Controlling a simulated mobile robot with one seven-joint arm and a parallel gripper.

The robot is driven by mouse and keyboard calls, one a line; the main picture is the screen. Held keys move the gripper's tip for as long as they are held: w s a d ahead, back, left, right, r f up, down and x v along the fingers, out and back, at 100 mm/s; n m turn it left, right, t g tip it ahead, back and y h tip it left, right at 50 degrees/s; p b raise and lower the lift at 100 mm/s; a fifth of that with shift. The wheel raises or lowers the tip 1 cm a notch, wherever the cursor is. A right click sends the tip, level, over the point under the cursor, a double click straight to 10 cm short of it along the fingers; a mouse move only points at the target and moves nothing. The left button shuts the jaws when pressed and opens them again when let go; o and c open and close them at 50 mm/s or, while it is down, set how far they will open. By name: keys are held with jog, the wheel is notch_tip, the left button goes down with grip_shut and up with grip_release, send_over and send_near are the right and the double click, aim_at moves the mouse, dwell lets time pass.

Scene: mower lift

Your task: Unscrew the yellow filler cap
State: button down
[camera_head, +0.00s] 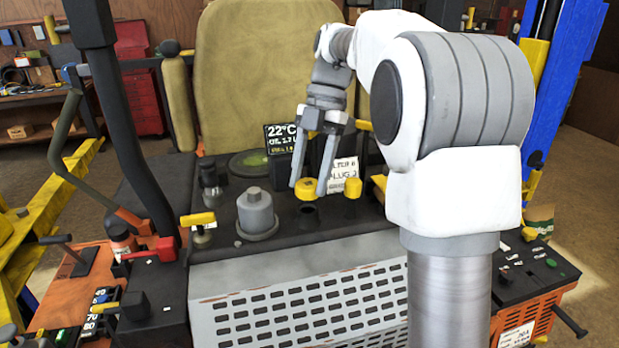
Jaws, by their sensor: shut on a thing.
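A yellow cap (306,184) sits between the two grey fingers of my gripper (309,188), which points down over the black deck (340,217) and is shut on the cap. A dark round neck (308,211) shows just below the cap; the cap appears to be above it, but the fingers and the angle make the gap hard to judge. A second, smaller yellow cap (353,187) stands to the right, in front of a white label sign (343,171). It is apart from the fingers.
A grey cylinder on a round base (256,214) and a yellow-handled valve (199,228) stand left of my gripper. A small dark display (281,138) is behind it, before the tan seat (255,75). A black post (125,120) rises at left. My white arm covers the right.

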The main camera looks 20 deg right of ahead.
aim_at(310, 182)
jog(key=shift+r, duration=0.1)
jog(key=shift+r, duration=2.4)
jog(key=shift+s, duration=0.1)
